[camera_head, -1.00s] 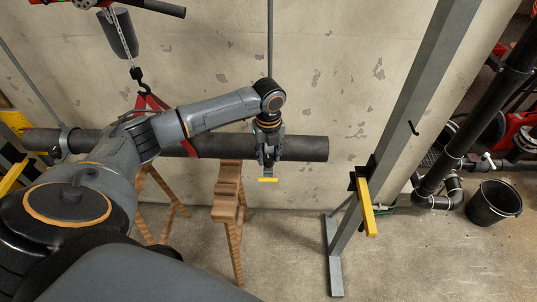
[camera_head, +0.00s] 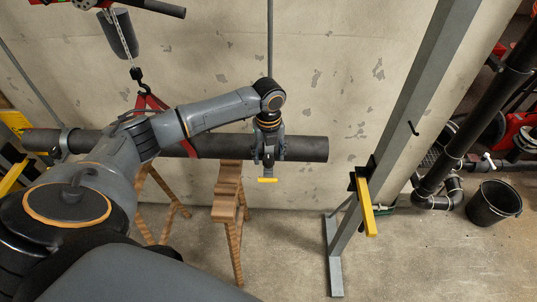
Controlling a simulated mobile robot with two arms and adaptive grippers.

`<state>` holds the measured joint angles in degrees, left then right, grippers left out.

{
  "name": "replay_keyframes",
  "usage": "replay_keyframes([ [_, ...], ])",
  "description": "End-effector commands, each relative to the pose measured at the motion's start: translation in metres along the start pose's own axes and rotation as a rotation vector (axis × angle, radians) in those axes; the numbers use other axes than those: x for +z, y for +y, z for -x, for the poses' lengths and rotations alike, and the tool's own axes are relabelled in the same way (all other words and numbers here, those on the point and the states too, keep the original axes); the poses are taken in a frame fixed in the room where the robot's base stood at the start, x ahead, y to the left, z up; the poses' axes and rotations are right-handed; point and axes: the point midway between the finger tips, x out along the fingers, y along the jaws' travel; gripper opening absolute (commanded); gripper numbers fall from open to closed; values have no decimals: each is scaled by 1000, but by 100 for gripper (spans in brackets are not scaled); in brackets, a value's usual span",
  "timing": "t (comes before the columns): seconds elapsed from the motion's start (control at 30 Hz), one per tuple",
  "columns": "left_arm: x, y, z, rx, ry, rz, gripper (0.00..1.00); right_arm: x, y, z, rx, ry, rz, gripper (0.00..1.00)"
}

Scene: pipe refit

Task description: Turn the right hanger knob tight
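The dark pipe (camera_head: 215,146) hangs level across the left half of the head view. The right hanger's thin rod (camera_head: 270,40) comes down the wall to the pipe near its right end. My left gripper (camera_head: 268,160) points down at that spot, in front of the pipe. It covers most of the right hanger clamp, and I cannot make out the knob or whether the fingers are closed on it. A small yellow bar (camera_head: 267,180) shows just below the fingers. The left hanger clamp (camera_head: 63,141) is around the pipe's left part. My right gripper is not in view.
A wooden trestle (camera_head: 229,195) stands under the pipe. A red sling (camera_head: 150,102) on a chain hook holds the pipe left of my gripper. A grey post (camera_head: 405,110) with a yellow handle (camera_head: 367,207) stands to the right. A black bucket (camera_head: 493,204) is on the floor at far right.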

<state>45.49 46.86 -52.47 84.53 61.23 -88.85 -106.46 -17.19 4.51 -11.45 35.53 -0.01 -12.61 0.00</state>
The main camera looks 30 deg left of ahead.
Motion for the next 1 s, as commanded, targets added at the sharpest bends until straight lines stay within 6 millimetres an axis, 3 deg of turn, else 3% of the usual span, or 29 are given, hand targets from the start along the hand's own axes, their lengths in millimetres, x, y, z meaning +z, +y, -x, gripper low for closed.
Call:
replay_keyframes([
  [0.33,0,0,10,1,1,0,58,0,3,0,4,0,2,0],
  [0.7,0,-1,85,-2,-2,0,58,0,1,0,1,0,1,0],
  [1.0,0,0,118,0,1,0,58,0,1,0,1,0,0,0],
])
